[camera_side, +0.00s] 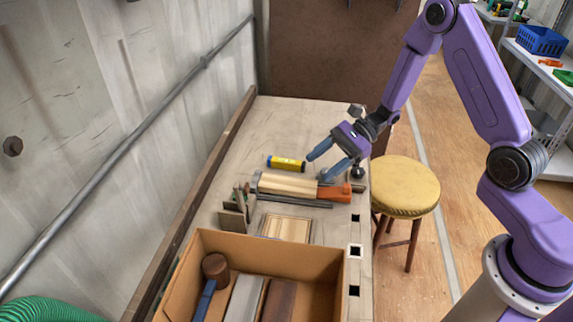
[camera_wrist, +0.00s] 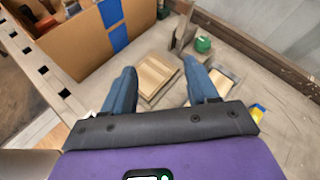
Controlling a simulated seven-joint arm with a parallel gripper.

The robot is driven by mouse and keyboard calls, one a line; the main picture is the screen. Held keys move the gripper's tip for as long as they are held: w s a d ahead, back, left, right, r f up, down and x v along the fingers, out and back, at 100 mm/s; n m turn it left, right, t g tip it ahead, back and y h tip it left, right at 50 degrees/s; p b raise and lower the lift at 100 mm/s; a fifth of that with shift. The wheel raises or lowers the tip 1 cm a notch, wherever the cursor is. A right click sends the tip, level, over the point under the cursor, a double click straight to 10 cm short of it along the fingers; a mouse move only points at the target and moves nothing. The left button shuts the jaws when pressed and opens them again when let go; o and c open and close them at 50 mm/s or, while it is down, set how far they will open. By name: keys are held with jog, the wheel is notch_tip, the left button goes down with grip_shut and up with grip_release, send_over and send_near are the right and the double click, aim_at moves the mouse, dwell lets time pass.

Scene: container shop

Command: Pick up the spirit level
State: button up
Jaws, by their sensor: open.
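A short yellow bar with a dark end (camera_side: 286,163), which looks like the spirit level, lies flat on the workbench in the side view. Part of a yellow and blue thing, likely the same bar, shows at the lower right of the wrist view (camera_wrist: 257,112). My gripper (camera_side: 318,166) is open and empty, with its blue fingers just to the right of the bar and apart from it in the picture. In the wrist view my fingers (camera_wrist: 159,68) are spread on either side of a wooden panel (camera_wrist: 155,78), and the bar lies outside them.
A pale tool with an orange handle (camera_side: 335,192) lies in front of the bar. The wooden panel (camera_side: 287,228) and an open cardboard box (camera_side: 318,262) holding a mallet (camera_side: 215,267) are nearer. A stool (camera_side: 404,186) stands right.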

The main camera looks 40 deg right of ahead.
jog(key=w+d+f+m+t, duration=0.4)
jog(key=w+d+m, duration=0.1)
jog(key=d, duration=0.1)
jog(key=m+t+h, duration=0.4)
jog(key=m+t, duration=0.1)
jog(key=m, duration=0.1)
send_near(284, 160)
jog(key=x, duration=0.8)
jog(key=shift+w+a+f, duration=0.1)
jog(key=shift+w+a, duration=0.05)
jog(key=shift+a, duration=0.05)
grip_shut()
